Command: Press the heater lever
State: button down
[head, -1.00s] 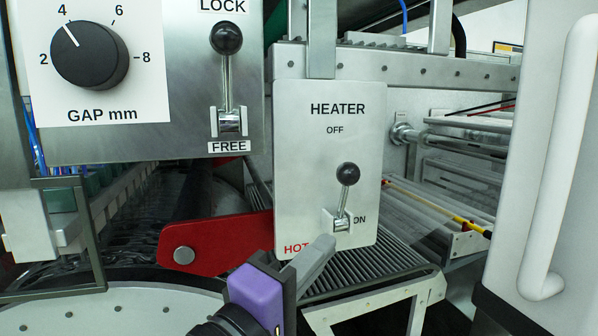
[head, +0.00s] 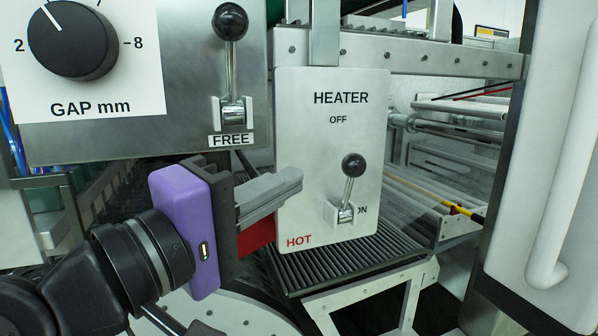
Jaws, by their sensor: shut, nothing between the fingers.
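The heater panel (head: 300,130) is a white plate marked HEATER, OFF, ON and HOT. Its heater lever (head: 349,188) has a black ball knob on a short metal stem and points up, leaning slightly right, from a bracket near the ON mark. My gripper (head: 298,178), with a purple body and grey fingers, is shut and empty. In the picture its fingertips are left of the lever's knob, with a gap between them, over the panel's left part. How far the tips are from the panel in depth is hard to tell.
The lock lever (head: 231,60) above FREE and the GAP mm knob (head: 72,40) are at upper left. A white door with a handle (head: 565,170) stands at right. A ribbed conveyor (head: 350,255) lies below the panel. A red part (head: 256,236) shows behind my fingers.

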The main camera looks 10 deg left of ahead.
aim_at(328, 164)
jog(key=p+x, duration=0.2)
jog(key=x, duration=0.6)
jog(key=shift+w+d, duration=0.2)
jog(key=shift+w, duration=0.15)
jog(key=shift+s+f, duration=0.1)
